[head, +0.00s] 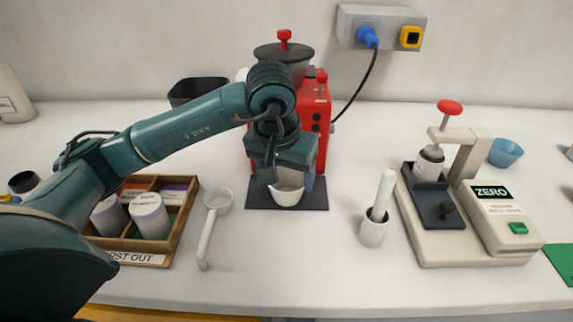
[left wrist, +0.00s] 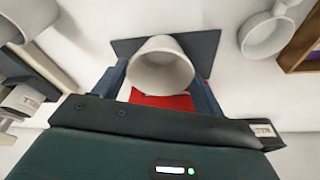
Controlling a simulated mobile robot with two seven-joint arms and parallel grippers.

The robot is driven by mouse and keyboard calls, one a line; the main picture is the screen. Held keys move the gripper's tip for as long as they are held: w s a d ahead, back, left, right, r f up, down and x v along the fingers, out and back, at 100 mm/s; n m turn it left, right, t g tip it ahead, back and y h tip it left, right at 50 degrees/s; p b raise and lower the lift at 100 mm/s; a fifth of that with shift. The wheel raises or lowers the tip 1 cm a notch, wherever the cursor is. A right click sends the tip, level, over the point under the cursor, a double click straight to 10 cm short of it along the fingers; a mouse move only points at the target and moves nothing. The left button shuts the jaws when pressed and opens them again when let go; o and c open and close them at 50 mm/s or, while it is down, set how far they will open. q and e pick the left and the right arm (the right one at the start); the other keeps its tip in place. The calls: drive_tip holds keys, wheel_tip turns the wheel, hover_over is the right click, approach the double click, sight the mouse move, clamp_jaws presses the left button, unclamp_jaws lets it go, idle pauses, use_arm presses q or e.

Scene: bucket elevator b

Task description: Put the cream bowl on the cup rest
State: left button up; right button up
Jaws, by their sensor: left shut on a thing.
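The cream bowl (head: 286,193) is between the fingers of my left gripper (head: 290,178), which is shut on it. The bowl is in front of the red machine, over the dark flat mat (head: 256,200) that looks like the cup rest. In the left wrist view the bowl (left wrist: 161,66) sits between the two blue fingers, with the dark mat (left wrist: 202,45) around it. I cannot tell whether its base touches the mat. My right gripper is not in view.
The red machine (head: 322,106) stands behind the mat. A white ladle-like scoop (head: 209,225) lies left, near a wooden tray (head: 180,222) of jars. A white mortar with pestle (head: 373,232) and a cream press (head: 440,235) stand right. The front counter is clear.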

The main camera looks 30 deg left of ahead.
sight(287, 170)
use_arm(q)
drive_tip(key=w, duration=0.1)
drive_tip(key=w+a, duration=0.1)
drive_tip(key=w, duration=0.1)
drive_tip(key=shift+w+a+f+p, duration=0.2)
drive_tip(key=shift+a+f+p, duration=0.05)
drive_tip(key=shift+a+p, duration=0.1)
drive_tip(key=shift+f, duration=0.5)
drive_tip(key=shift+f+b, duration=0.25)
drive_tip(key=shift+b, duration=0.1)
drive_tip(key=o, duration=1.1)
drive_tip(key=shift+r, duration=0.1)
drive_tip(key=shift+s+r+p, duration=0.1)
drive_tip(key=shift+r+p, duration=0.25)
drive_tip(key=shift+r, duration=0.15)
drive_tip(key=v, duration=1.1)
drive_tip(key=shift+s+d+r, duration=0.1)
drive_tip(key=shift+s+r, duration=0.05)
